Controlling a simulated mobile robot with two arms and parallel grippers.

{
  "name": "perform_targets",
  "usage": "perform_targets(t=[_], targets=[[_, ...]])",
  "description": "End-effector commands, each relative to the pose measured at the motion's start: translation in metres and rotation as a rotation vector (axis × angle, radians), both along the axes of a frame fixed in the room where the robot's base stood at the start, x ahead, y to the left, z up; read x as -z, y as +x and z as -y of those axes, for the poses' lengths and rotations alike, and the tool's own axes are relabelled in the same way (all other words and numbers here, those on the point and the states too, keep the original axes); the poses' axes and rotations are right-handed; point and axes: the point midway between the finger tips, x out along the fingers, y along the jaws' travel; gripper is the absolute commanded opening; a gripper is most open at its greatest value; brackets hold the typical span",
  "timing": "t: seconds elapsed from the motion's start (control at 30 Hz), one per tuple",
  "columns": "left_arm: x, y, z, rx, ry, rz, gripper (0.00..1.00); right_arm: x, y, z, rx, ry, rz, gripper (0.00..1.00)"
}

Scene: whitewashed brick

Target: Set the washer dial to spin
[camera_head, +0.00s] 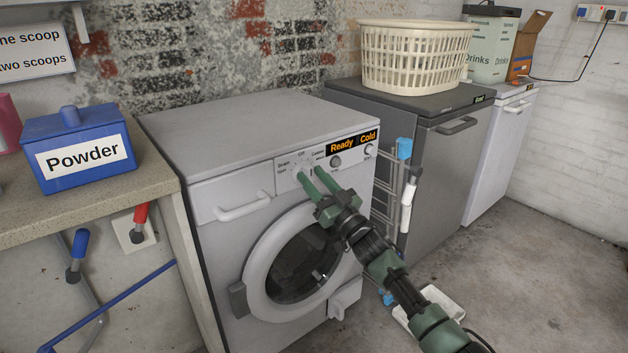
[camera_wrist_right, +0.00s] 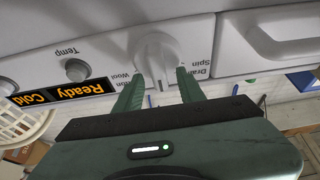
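The white washer (camera_head: 255,150) stands against the brick wall, its door closed and its display (camera_head: 352,142) reading "Ready" and "Cold". In the head view the fingers of my right gripper (camera_head: 311,175) hide most of its programme dial. The upside-down right wrist view shows the white dial (camera_wrist_right: 157,50) with "Drain" and "Spin" printed on one side and "Wool" on the other. My right gripper (camera_wrist_right: 160,76) is open, one finger on each side of the dial; I cannot tell if they touch it. Where the dial points is unclear. My left gripper is not in view.
A smaller Temp knob (camera_head: 335,161) sits right of the dial and a drawer handle (camera_head: 243,208) left of it. A blue Powder box (camera_head: 80,150) stands on the counter at left. A drying rack (camera_head: 398,190) leans between washer and grey appliance (camera_head: 440,170).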

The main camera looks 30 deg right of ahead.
Motion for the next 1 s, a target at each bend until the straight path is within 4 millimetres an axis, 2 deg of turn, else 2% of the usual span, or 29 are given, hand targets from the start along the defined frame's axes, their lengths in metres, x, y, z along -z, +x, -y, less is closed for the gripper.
perform_targets(t=[0.13,0.27,0.3,0.67,1.0], targets=[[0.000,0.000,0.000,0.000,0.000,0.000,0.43,0.000,0.000,0.000,0.000,0.000,0.000,0.39],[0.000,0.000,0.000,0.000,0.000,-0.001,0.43,0.000,0.000,0.000,0.000,0.000,0.000,0.03],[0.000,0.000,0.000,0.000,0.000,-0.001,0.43,0.000,0.000,0.000,0.000,0.000,0.000,0.00],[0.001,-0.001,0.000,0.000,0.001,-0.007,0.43,0.000,0.000,0.000,0.001,-0.037,0.002,0.00],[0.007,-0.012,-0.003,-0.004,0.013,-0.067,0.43,-0.001,-0.001,0.000,0.001,-0.255,0.020,0.00]])
